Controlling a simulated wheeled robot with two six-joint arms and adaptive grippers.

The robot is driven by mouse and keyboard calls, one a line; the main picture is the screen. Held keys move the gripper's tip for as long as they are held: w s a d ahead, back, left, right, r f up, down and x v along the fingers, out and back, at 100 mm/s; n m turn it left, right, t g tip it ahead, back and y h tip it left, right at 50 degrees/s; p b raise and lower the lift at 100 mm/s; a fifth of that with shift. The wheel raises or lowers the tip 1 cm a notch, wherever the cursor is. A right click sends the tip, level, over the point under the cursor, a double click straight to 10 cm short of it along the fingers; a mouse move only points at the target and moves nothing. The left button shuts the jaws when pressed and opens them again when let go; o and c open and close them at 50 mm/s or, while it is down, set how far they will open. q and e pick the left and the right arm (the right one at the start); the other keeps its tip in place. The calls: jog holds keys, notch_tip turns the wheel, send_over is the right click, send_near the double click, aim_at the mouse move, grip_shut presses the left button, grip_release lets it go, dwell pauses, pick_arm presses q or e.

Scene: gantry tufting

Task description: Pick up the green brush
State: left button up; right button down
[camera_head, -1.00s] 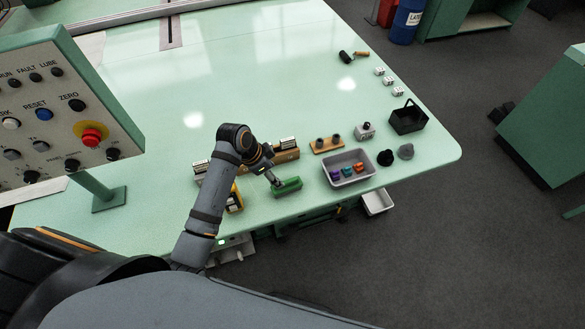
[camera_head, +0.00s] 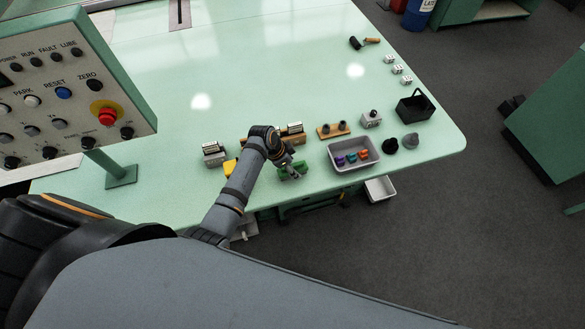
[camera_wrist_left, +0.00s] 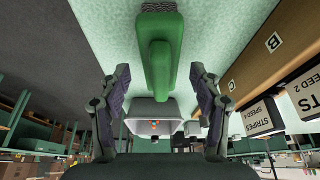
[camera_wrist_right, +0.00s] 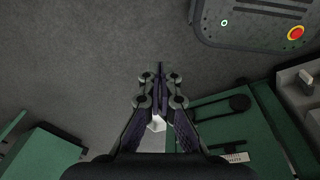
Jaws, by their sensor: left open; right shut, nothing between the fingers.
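The green brush (camera_head: 293,170) lies on the pale green table near its front edge, partly hidden by my left gripper (camera_head: 288,166). In the left wrist view the brush (camera_wrist_left: 158,50) shows a green handle and a dark bristly end at the top. My left gripper (camera_wrist_left: 160,88) is open, with one finger on each side of the handle; I cannot tell whether either finger touches it. My right gripper (camera_wrist_right: 160,82) is shut and empty. Its wrist view shows grey floor, away from the brush.
A grey tray (camera_head: 340,164) with small coloured pieces stands right of the brush. A wooden block with labels (camera_wrist_left: 270,55) lies close beside the left gripper. The table's middle is clear.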

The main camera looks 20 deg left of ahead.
pick_arm(q)
jog(key=shift+w+d+f, duration=0.1)
jog(key=shift+w+f, duration=0.05)
jog(key=shift+f, duration=0.15)
jog(key=c, duration=1.3)
pick_arm(e)
jog(key=shift+s+a, duration=0.2)
jog(key=shift+s, duration=0.35)
pick_arm(q)
jog(key=shift+r, duration=0.1)
pick_arm(e)
jog(key=shift+f, duration=0.1)
